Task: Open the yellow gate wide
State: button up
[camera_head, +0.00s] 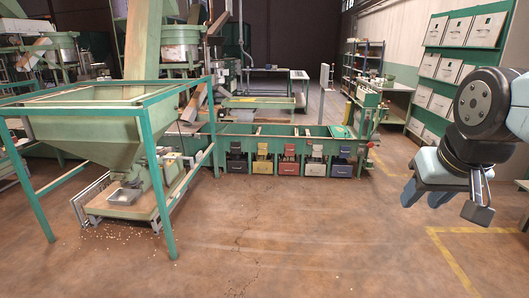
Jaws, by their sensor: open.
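The yellow gate (262,167) is a small yellow front in a row of coloured gates low on the long green hopper bench, second from the left. It is small in the picture, and I cannot tell how far it is open. My gripper (423,197) is at the right side of the view, raised above the floor, with its blue-grey fingers pointing down. It is open and empty, well to the right of the yellow gate and apart from it.
A dark gate (238,164) and a red gate (287,167) flank the yellow one. A large green hopper (85,130) in a frame stands at the left, with nuts scattered below. The floor (300,225) before the bench is clear. Green shelving (432,65) stands at the right.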

aim_at(262, 147)
jog(key=u, duration=0.1)
jog(key=i, duration=1.2)
jog(key=u, duration=0.35)
jog(key=i, duration=2.25)
jog(key=z, duration=0.2)
jog(key=i, duration=2.1)
jog(key=z, duration=0.2)
